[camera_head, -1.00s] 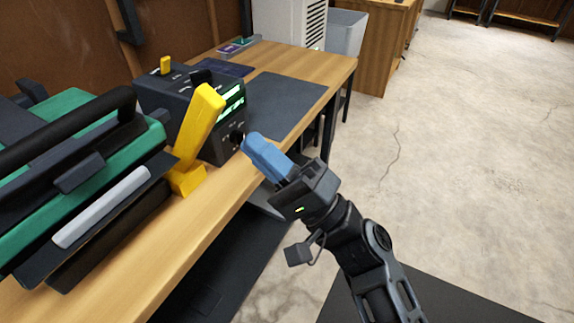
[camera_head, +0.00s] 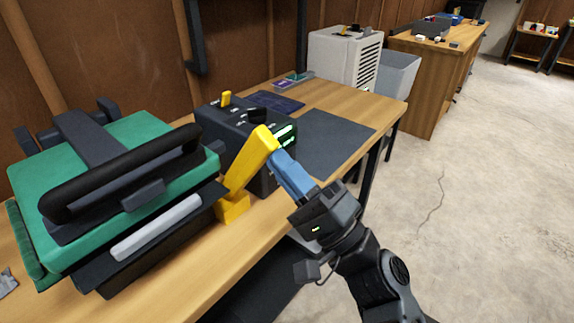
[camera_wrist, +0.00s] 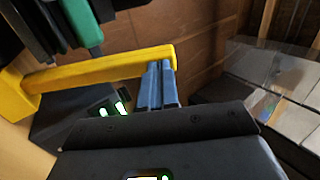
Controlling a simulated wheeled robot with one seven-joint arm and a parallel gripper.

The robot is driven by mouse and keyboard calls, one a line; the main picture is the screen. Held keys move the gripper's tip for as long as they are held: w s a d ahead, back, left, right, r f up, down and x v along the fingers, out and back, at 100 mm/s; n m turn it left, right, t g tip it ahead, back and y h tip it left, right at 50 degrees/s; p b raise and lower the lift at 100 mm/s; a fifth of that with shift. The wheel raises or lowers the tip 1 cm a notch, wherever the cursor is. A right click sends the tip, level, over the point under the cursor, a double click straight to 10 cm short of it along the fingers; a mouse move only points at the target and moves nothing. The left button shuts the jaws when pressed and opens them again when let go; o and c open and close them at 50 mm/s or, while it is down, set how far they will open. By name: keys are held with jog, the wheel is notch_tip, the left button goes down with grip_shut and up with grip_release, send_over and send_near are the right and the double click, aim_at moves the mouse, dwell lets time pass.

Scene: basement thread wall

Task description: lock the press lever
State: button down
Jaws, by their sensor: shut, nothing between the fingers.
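The press (camera_head: 100,180) is green and black with a long black handle bar (camera_head: 125,175), and stands at the left of the wooden bench. A yellow lever (camera_head: 248,165) rises from a yellow base at the press's right side and tilts up to the right. My gripper (camera_head: 280,158) has blue fingers that are shut and empty. Its fingertips are at the upper end of the yellow lever, close to or touching it; I cannot tell which. In the wrist view the yellow lever (camera_wrist: 105,68) runs across, with its end right by the blue fingertips (camera_wrist: 160,66).
A black box (camera_head: 225,120) with green displays and a yellow switch stands behind the lever. A dark mat (camera_head: 335,140) lies on the bench (camera_head: 362,104). A white unit and a grey bin (camera_head: 398,75) are farther back. The concrete floor at right is clear.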

jog(key=w+a+r+p, duration=0.1)
jog(key=p, duration=0.1)
jog(key=a+r+g+h+p, duration=0.1)
jog(key=p, duration=0.1)
jog(key=w+a+r+h+p, duration=0.1)
jog(key=r+p, duration=0.1)
jog(key=p, duration=0.1)
jog(key=shift+w+a+r+g, duration=0.1)
jog(key=shift+w+a+g, duration=0.1)
jog(key=shift+w+g, duration=0.1)
jog(key=b+x, duration=0.2)
jog(key=x, duration=0.6)
jog(key=shift+w+a+b, duration=0.15)
jog(key=shift+a+b, duration=0.15)
jog(key=shift+a, duration=0.05)
